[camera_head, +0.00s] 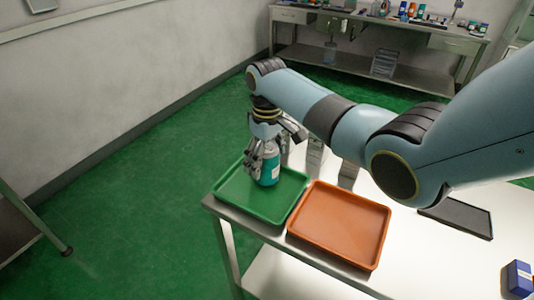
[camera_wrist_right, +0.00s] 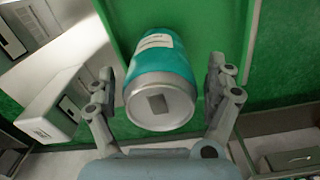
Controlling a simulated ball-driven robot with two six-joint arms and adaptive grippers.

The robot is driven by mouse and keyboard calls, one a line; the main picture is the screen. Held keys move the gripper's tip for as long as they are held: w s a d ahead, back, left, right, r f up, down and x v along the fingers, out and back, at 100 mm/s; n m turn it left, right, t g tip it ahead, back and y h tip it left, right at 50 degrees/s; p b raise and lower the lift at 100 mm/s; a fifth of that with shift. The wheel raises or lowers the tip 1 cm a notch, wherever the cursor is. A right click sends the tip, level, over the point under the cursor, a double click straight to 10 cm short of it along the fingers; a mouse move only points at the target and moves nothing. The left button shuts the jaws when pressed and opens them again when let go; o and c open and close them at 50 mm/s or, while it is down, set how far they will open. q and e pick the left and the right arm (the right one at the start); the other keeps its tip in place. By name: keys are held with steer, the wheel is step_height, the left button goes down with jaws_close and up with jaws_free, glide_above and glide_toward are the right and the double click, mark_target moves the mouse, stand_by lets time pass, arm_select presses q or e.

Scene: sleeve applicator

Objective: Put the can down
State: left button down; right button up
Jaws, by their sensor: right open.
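The can (camera_head: 268,165) is teal with a silver end and a pale label, and it stands upright in the green tray (camera_head: 232,192). In the right wrist view the can (camera_wrist_right: 163,75) sits between the two fingers, its silver end facing the camera. My right gripper (camera_head: 262,160) comes down over the can from above. In the wrist view my right gripper (camera_wrist_right: 163,88) is open, with a gap showing on both sides of the can. My left gripper is not in view.
An orange tray (camera_head: 340,222) lies right beside the green tray on the metal table (camera_head: 275,242). A dark flat pad (camera_head: 457,217) and a blue box (camera_head: 519,278) lie farther right. Grey-white boxes stand behind the trays, partly hidden by my arm. A shelf bench (camera_head: 385,65) stands at the back.

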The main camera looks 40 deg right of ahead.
step_height(320, 180, up, 12)
steer(key=shift+r, duration=0.1)
stand_by(0.8)
